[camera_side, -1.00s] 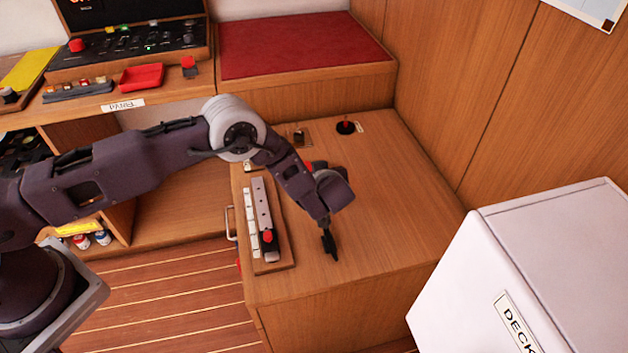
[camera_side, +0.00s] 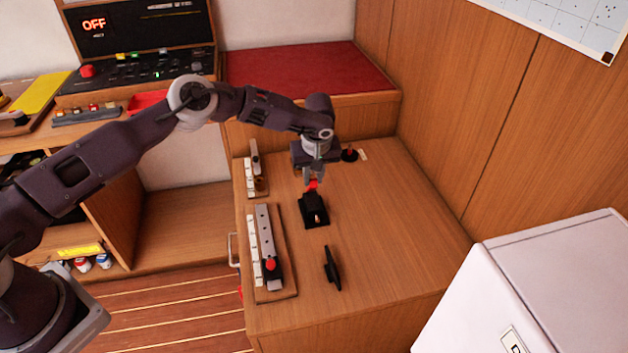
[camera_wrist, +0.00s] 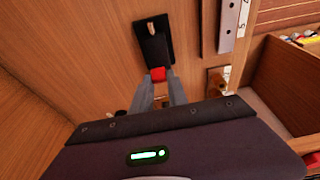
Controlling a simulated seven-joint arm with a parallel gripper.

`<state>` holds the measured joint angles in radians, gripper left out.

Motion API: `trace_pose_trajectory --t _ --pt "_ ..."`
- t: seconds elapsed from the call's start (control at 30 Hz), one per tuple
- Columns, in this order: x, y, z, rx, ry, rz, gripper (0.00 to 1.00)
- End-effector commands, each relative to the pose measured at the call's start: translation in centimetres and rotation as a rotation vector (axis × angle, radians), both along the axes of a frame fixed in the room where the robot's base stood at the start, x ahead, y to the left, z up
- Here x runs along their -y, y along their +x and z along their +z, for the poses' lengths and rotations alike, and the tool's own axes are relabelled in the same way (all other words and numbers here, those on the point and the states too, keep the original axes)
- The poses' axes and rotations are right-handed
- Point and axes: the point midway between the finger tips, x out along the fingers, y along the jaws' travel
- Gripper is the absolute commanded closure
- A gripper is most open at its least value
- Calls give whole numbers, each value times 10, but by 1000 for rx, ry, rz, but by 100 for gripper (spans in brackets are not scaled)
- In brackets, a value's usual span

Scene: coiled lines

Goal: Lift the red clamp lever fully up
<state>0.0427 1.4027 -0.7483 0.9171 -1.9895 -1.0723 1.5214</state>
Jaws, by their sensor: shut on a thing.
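The red clamp lever (camera_side: 313,184) shows as a small red part at the back end of its black clamp base (camera_side: 314,209) on the wooden counter. My gripper (camera_side: 313,180) comes down from behind and above, and its fingers are shut on the red lever. In the wrist view the red lever (camera_wrist: 158,74) sits between my two grey fingertips (camera_wrist: 158,80), at the near end of the black base (camera_wrist: 153,48). The fingers and wrist hide part of the lever, so its exact angle is hard to tell.
A rail with a red-knobbed slider (camera_side: 270,264) lies left of the clamp, and another rail (camera_side: 256,170) is behind it. A black cleat (camera_side: 331,268) stands in front. A red-topped black knob (camera_side: 349,154) is at the back. The counter's right side is clear.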

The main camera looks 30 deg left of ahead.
Motion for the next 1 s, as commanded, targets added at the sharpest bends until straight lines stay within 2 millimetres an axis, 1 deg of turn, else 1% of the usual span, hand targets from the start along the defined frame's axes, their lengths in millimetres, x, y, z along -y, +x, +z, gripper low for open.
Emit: trace_pose_trajectory --t 0.53,0.57,0.6,0.67,0.93,1.0 --pt "-4 2 0 -19 -12 1 100" --pt "-4 1 0 -19 -12 1 79" --pt "-4 2 0 -19 -12 1 71" --pt "-3 2 0 -18 -13 1 59" --pt "-3 2 1 -18 -13 1 58" --pt "-2 1 5 -17 -14 -1 58"
